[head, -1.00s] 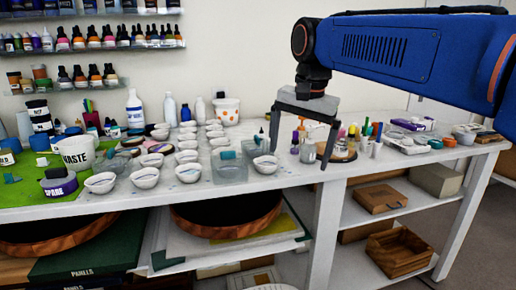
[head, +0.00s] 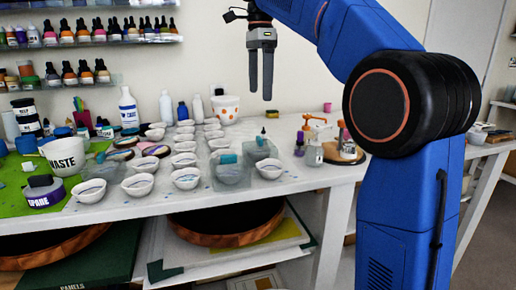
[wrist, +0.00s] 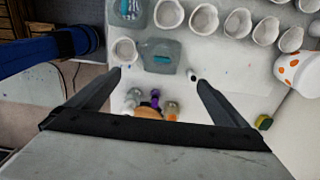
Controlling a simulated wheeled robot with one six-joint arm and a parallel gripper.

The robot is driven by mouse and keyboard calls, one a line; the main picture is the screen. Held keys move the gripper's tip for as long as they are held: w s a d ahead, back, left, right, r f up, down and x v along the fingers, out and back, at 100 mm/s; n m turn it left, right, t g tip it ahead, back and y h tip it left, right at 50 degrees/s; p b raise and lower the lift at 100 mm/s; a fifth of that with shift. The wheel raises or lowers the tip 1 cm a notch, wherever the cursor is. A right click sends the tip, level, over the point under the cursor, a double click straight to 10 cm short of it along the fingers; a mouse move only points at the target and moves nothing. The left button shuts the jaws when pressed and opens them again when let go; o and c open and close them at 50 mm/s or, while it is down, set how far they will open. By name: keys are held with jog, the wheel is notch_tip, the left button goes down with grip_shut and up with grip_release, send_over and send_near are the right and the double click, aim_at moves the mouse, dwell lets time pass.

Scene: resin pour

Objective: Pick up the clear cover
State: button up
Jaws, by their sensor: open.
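Two clear covers with teal handles stand on the white table. One cover (head: 232,177) is left of the other cover (head: 258,151), which has a white bowl (head: 268,169) just in front of it. In the wrist view, one cover (wrist: 174,60) lies beyond my fingertips beside a bowl (wrist: 123,50), and the other cover (wrist: 128,22) is at the top edge. My gripper (head: 261,97) is open and empty, pointing down above the back of the table. Its fingers also show spread in the wrist view (wrist: 159,78). I cannot tell what is under the covers.
Several white bowls (head: 138,186) fill the table left of the covers. An orange-spotted pot (head: 226,108) stands at the back, and a round wooden stand with bottles (head: 314,154) is at the right. A white waste bucket (head: 64,157) is at the far left.

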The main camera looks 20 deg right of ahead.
send_near(259, 137)
jog(key=f, duration=0.2)
jog(key=s+f, duration=0.1)
jog(key=f, duration=0.2)
jog(key=shift+w+f, duration=0.15)
jog(key=shift+f, duration=1.25)
jog(key=shift+w+f, duration=0.15)
jog(key=shift+f, duration=1.2)
jog(key=shift+c, duration=0.5)
jog(key=c, duration=1)
